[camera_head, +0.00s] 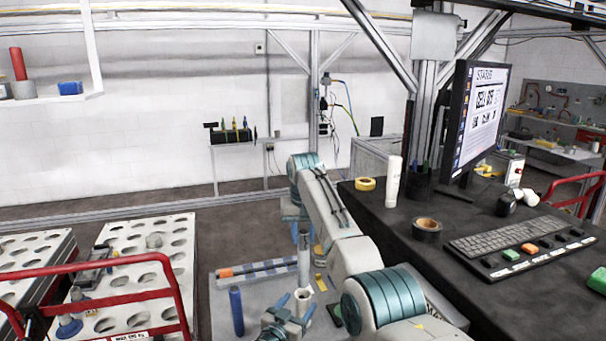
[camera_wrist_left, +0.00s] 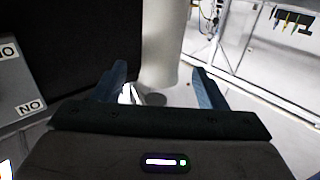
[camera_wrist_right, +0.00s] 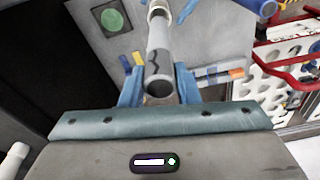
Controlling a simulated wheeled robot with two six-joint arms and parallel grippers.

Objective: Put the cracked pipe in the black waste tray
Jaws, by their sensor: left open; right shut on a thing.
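The cracked pipe (camera_wrist_right: 158,62) is grey with a dark jagged crack, seen in the right wrist view. My right gripper (camera_wrist_right: 158,92) is shut on it. In the head view the pipe (camera_head: 304,245) hangs nearly upright below my right gripper (camera_head: 300,222). A white ring-like end (camera_head: 304,295) shows at its foot; I cannot tell if it is a separate fitting. My left gripper (camera_head: 294,308) is open around or just beside this end. In the left wrist view a white cylinder (camera_wrist_left: 163,40) stands between and beyond the open fingers (camera_wrist_left: 157,90). I cannot clearly identify the black waste tray.
A grey bench (camera_head: 262,310) carries a blue cylinder (camera_head: 236,310) and a rack with an orange-tipped rod (camera_head: 258,269). A dark desk (camera_head: 400,225) with keyboard (camera_head: 507,237) and monitor (camera_head: 480,115) stands right. Red rails (camera_head: 165,260) and a white perforated cart (camera_head: 165,245) stand left.

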